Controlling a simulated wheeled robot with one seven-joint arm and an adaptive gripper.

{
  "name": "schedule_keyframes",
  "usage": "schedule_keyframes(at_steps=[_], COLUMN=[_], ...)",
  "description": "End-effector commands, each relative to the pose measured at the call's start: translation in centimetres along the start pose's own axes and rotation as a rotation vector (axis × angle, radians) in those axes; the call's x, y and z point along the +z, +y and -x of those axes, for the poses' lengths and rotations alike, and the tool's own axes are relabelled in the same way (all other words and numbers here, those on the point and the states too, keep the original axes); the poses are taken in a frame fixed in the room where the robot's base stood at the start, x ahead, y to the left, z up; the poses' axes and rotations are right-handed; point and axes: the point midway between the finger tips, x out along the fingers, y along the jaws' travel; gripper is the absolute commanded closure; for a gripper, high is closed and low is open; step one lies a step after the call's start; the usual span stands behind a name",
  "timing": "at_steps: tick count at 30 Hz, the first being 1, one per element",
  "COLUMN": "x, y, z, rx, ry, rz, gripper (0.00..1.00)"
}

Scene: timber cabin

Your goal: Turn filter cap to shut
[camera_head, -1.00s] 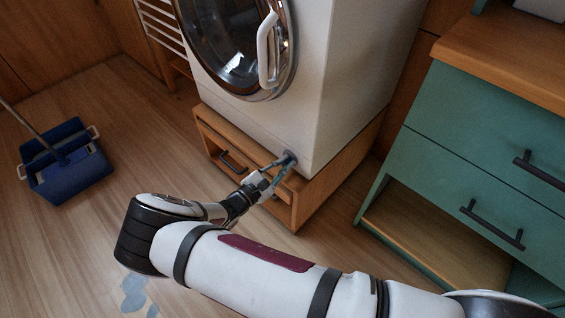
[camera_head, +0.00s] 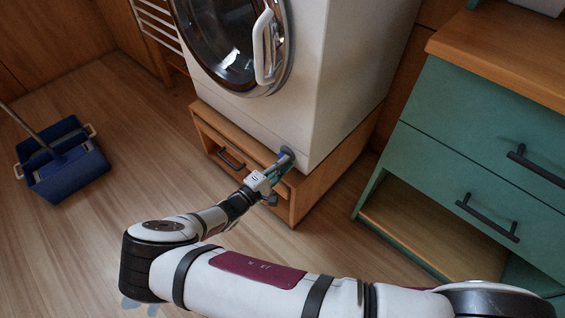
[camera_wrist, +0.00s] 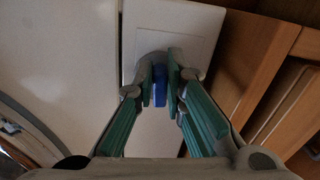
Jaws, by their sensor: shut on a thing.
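The filter cap is at the lower front right corner of the white washing machine (camera_head: 262,118). In the wrist view its blue grip (camera_wrist: 160,84) stands between my two green finger pads, with part of a grey round base (camera_wrist: 150,62) behind it on a white square panel (camera_wrist: 178,24). My gripper (camera_wrist: 160,88) is shut on the blue grip. In the head view my gripper (camera_head: 283,163) reaches the cap from the lower left and hides most of it. How far the cap is turned cannot be told.
The machine stands on a wooden plinth with a drawer (camera_head: 228,150), close below my gripper. A green cabinet (camera_head: 440,150) stands to the right. A blue mop bucket (camera_head: 66,165) is on the floor at left. The floor between bucket and plinth is clear.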

Motion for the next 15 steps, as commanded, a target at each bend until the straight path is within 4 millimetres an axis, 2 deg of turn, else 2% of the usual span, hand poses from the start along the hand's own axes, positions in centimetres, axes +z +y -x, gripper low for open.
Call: schedule_keyframes(at_steps=[6, 15], x=[0.06, 0.09], y=[-0.23, -0.36], z=[-0.01, 0.0], rx=[-0.001, -0.002], ry=[-0.001, -0.002], rz=[-0.094, -0.142], gripper=[1.0, 1.0])
